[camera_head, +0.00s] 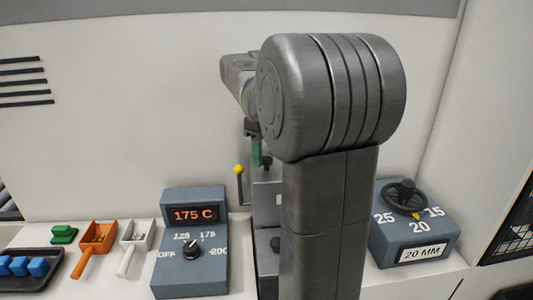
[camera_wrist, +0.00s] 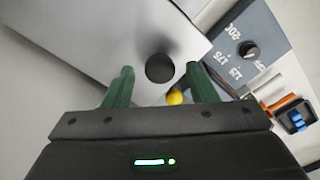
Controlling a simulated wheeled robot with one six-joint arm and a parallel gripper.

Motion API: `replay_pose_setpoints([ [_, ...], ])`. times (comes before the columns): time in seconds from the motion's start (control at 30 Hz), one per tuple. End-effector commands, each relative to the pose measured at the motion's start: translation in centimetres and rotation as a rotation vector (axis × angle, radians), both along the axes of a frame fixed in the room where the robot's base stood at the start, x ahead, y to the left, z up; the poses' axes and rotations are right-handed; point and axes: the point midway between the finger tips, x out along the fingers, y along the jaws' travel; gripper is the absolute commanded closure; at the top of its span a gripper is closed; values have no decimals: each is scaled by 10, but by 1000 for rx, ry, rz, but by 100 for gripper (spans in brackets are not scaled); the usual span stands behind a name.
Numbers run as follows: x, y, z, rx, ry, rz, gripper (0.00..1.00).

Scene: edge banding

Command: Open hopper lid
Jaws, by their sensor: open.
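The hopper stands behind my arm in the head view; part of its grey body (camera_head: 267,197) shows, the rest is hidden by my arm. In the wrist view a grey metal surface with a round dark knob (camera_wrist: 159,68) lies ahead; this looks like the hopper lid, and it appears closed. My gripper (camera_wrist: 160,82) has two green fingers, open, one on each side of the knob in the picture. I cannot tell whether they touch it. A yellow ball-topped lever (camera_head: 239,170) stands left of the hopper; its ball also shows in the wrist view (camera_wrist: 174,98).
A temperature box (camera_head: 190,260) reading 175 C stands left of the hopper. An orange scoop (camera_head: 96,238), a white scoop (camera_head: 135,240), a green piece (camera_head: 64,234) and a dark tray (camera_head: 15,284) with blue blocks lie further left. A 20 MM dial box (camera_head: 415,235) stands right.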

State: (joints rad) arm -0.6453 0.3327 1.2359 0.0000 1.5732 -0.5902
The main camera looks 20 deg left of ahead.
Motion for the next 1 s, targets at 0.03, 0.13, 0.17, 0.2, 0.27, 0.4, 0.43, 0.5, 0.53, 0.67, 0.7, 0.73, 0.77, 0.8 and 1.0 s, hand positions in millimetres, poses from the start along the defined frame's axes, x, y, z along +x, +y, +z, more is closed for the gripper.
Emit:
replay_pose_setpoints([
  [0.03,0,0,-3,-1,0,0,48],
  [0.13,0,0,-6,0,0,0,48],
  [0.17,0,0,-7,0,0,0,48],
  [0.2,0,0,-7,0,0,0,48],
  [0.27,0,0,-7,0,0,0,48],
  [0.4,0,0,-7,0,0,0,54],
  [0.43,0,0,-7,0,0,0,60],
  [0.5,0,0,-7,0,0,0,74],
  [0.53,0,0,-7,0,0,0,80],
  [0.67,0,0,-6,0,0,0,100],
  [0.7,0,0,-6,0,0,0,100],
  [0.73,0,0,-6,0,0,0,100],
  [0.77,0,0,-6,1,1,0,100],
  [0.8,0,0,-5,3,1,0,100],
  [1.0,2,6,6,40,18,-1,100],
])
